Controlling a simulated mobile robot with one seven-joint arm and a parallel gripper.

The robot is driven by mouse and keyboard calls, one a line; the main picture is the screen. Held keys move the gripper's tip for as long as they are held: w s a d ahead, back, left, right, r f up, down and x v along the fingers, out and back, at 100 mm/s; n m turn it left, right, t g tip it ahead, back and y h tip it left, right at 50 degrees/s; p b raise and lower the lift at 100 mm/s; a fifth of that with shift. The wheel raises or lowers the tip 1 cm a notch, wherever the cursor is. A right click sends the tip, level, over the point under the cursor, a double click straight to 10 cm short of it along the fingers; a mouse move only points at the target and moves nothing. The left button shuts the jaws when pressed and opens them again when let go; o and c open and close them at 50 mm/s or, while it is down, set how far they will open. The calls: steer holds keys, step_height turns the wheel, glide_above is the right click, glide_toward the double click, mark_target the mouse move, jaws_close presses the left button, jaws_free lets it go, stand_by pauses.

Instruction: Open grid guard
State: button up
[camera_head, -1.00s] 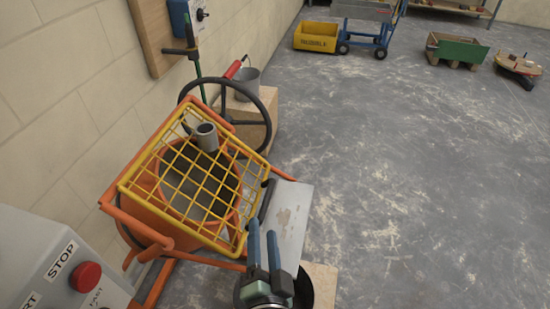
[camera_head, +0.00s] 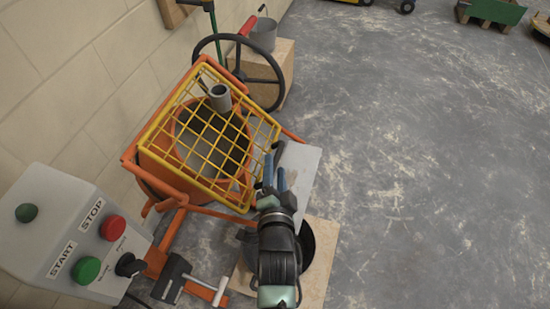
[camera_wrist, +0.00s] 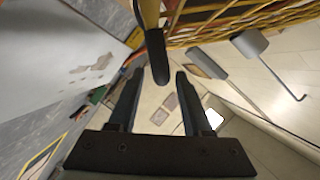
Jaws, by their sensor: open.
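The yellow grid guard (camera_head: 212,135) lies shut over the mouth of the orange mixer drum (camera_head: 160,165). It also shows at the top of the wrist view (camera_wrist: 235,22). A dark-gripped handle (camera_wrist: 157,55) sticks out from the guard's side, and in the wrist view its end is at the gap between my fingertips. My gripper (camera_head: 274,172) is open at the guard's right front edge, with its fingers around or just short of that handle; I cannot tell if they touch it. The handle is partly hidden by my fingers in the head view.
A grey control box (camera_head: 70,235) with START and STOP buttons stands at left. A dark handwheel (camera_head: 281,82) and a bucket (camera_head: 264,34) are behind the mixer.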

mark_target(275, 160)
steer(key=shift+x, duration=1.55)
jaws_close()
